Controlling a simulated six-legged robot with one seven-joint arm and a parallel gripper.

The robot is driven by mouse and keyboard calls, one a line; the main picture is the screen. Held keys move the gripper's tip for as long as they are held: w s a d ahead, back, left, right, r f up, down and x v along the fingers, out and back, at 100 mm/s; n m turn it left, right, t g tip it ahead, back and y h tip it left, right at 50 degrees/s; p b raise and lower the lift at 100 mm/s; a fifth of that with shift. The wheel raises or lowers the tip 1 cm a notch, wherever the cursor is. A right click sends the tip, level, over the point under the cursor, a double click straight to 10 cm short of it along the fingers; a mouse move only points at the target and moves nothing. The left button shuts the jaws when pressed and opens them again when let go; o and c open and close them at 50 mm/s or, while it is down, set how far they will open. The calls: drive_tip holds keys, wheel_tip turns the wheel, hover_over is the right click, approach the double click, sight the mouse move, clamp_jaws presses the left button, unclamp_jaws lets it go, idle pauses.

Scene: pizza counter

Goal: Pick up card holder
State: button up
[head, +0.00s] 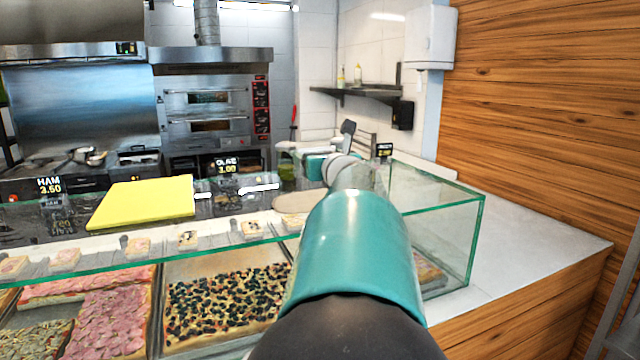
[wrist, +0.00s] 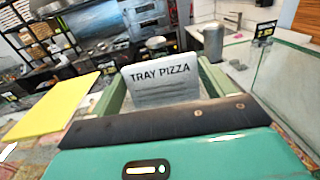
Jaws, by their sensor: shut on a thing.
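A grey-white card holder with the dark words "TRAY PIZZA" (wrist: 161,82) stands upright between the green fingers of my gripper (wrist: 163,76) in the wrist view. My gripper is shut on it. The lower part of the card holder is hidden behind the gripper's dark front edge. In the head view my teal arm reaches forward over the glass counter, and the card holder cannot be made out there.
A yellow board (head: 142,202) lies on the counter's glass top at left. Black price cards, HAM (head: 49,185) and OLIVE (head: 226,166), stand along it. A glass case (head: 455,240) holds pizza trays. The white worktop (head: 545,245) at right is clear. An oven (head: 208,112) stands behind.

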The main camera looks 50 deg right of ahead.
wheel_tip(320, 180, up, 20)
drive_tip(key=shift+f, duration=0.2)
